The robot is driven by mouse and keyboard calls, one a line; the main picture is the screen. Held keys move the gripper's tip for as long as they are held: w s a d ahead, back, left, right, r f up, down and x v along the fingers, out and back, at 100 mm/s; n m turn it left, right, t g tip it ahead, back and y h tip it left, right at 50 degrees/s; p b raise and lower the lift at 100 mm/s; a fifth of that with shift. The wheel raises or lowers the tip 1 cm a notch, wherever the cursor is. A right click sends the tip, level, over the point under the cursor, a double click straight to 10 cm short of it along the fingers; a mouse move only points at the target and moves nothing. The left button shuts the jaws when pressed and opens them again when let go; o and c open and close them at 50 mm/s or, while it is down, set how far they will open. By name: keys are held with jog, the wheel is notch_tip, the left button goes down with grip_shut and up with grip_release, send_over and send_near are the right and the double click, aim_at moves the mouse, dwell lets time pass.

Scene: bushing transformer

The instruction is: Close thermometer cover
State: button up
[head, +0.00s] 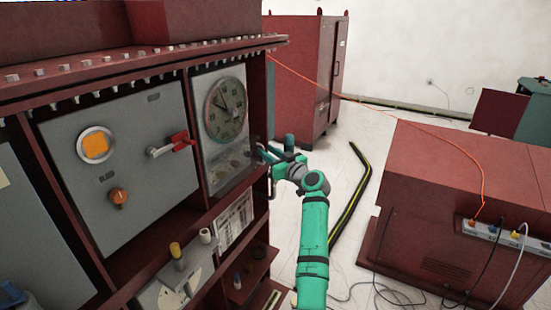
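The thermometer (226,110) is a large round dial with a dark rim, set in a tall grey panel of the dark red cabinet. A clear, glass-like pane, seemingly the thermometer cover (228,172), shows over this panel and its lower part. I cannot tell whether it lies flush with the frame or stands slightly away. My gripper (261,154) is at the right edge of this panel, below and right of the dial. The fingers are small and partly hidden by the wrist, so their opening and any contact with the cover are unclear.
Left of the dial, a grey panel (75,150) carries a red-handled switch (170,144), an orange lamp and an orange knob. A red cabinet (300,75) stands behind my arm. A low red box (450,200) with cables is at right. A black-yellow strip (355,192) lies on the floor.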

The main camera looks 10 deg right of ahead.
jog(key=v, duration=1)
jog(key=shift+f, duration=0.1)
